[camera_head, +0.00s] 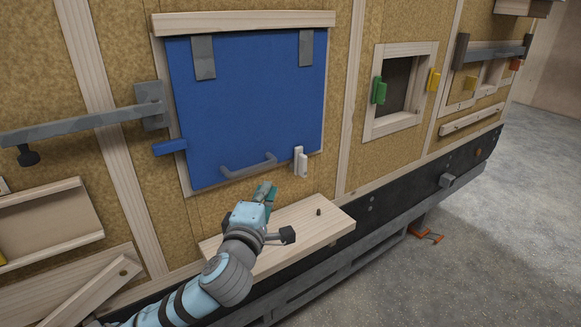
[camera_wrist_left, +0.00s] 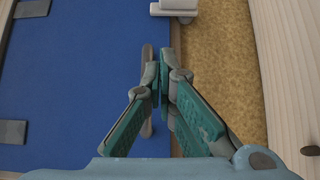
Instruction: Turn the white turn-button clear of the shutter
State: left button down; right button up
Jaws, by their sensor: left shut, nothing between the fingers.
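The white turn-button (camera_head: 300,161) stands upright at the lower right of the blue shutter (camera_head: 240,105), straddling its bottom edge. In the left wrist view the turn-button (camera_wrist_left: 175,7) is partly cut off at the top and lies across the edge of the shutter (camera_wrist_left: 75,75). My left gripper (camera_head: 267,190) is below the shutter's bottom edge, left of and below the turn-button, apart from it. Its fingertips (camera_wrist_left: 159,62) are shut and empty, pointing towards the button. My right gripper is in neither view.
A grey handle (camera_head: 248,165) sits low on the shutter; the fingers partly hide it in the wrist view. A grey bar (camera_head: 90,125) is at left. A framed opening (camera_head: 428,95) is at right.

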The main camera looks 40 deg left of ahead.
pick_arm(q)
jog(key=w+f+b, duration=0.2)
jog(key=w+b, duration=0.1)
jog(key=b, duration=0.2)
send_near(295, 156)
jog(key=a, duration=0.3)
jog(key=shift+w+a, duration=0.35)
jog(key=w, duration=0.3)
jog(key=shift+d, duration=0.35)
jog(key=shift+w+d, duration=0.35)
jog(key=shift+w, duration=0.15)
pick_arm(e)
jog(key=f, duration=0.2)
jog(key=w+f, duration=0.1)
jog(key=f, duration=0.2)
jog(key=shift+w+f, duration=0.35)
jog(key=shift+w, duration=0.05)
pick_arm(q)
jog(key=shift+a, duration=0.1)
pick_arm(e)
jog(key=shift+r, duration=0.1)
